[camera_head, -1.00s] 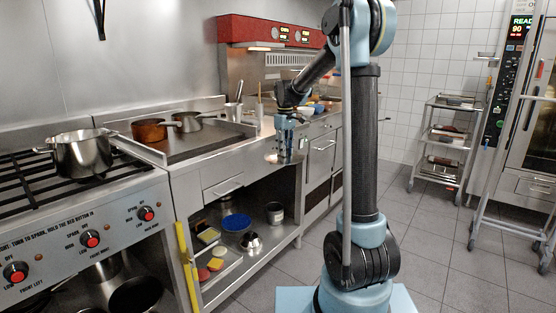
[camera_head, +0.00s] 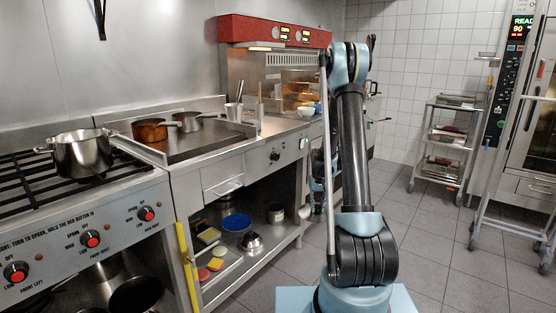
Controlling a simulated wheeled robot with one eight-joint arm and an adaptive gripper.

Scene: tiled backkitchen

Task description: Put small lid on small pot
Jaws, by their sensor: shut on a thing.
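My gripper (camera_head: 315,187) hangs low in front of the counter's right part, partly hidden behind my own arm. It is shut on the small lid (camera_head: 306,211), a small, pale, tilted shape below the fingers. The grip itself is too small to see clearly. A small steel pot with a handle (camera_head: 188,122) stands upright on the flat cooking plate, well to the left of my gripper. A copper-coloured pot (camera_head: 149,131) stands left of it. A larger steel pot (camera_head: 82,153) stands on the stove. I cannot tell for certain which one is the small pot.
The stove (camera_head: 100,215) is at the left, beside the flat cooking plate (camera_head: 185,142). The shelf below holds a blue bowl (camera_head: 236,222), a metal bowl (camera_head: 252,243) and sponges. A wheeled rack (camera_head: 441,150) and an oven stand at the right. The floor between is clear.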

